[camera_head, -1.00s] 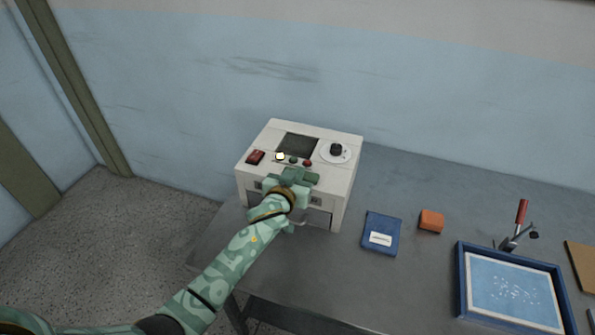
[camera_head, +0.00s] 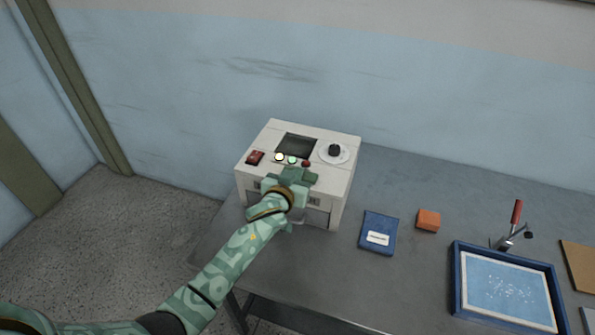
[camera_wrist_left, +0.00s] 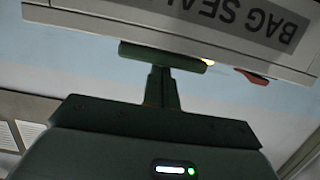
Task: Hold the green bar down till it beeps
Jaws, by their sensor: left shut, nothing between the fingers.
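The white bag sealer (camera_head: 343,186) stands on the grey table against the wall. Its green bar (camera_head: 311,179) runs along the front top edge and is partly hidden by my left gripper (camera_head: 291,180) in the head view. In the left wrist view, the green bar (camera_wrist_left: 135,51) crosses in front of the fingertips (camera_wrist_left: 162,73). The fingers are shut with nothing between them and appear to touch the bar. My right gripper is out of view.
A red switch (camera_head: 255,158), a dark display (camera_head: 296,145) and a black dial (camera_head: 335,150) sit on the sealer's top. To the right lie a blue packet (camera_head: 379,229), an orange block (camera_head: 428,220) and a blue-framed tray (camera_head: 457,290) with a red-handled tool (camera_head: 517,212) behind it.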

